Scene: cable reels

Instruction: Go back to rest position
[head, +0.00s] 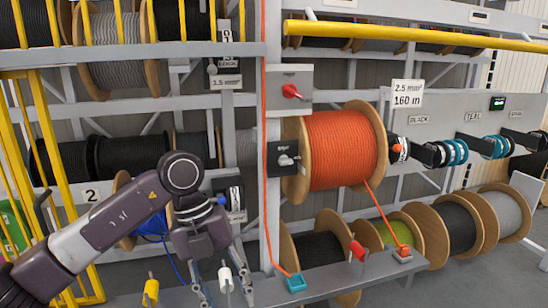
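My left arm comes in from the lower left, and its gripper (227,294) points down over the grey bench (332,287). Its two fingers are spread apart. A small white piece (225,274) shows between the fingers, with no visible contact; whether it is in front of or behind them is hard to tell. My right gripper is not in view.
An orange cable reel (342,150) hangs mid-rack, its cable running to the bench. A yellow piece (151,291), a red piece (357,249) and a teal block (296,282) sit along the bench. Yellow posts (40,130) stand at left. Several reels stand on the floor at right.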

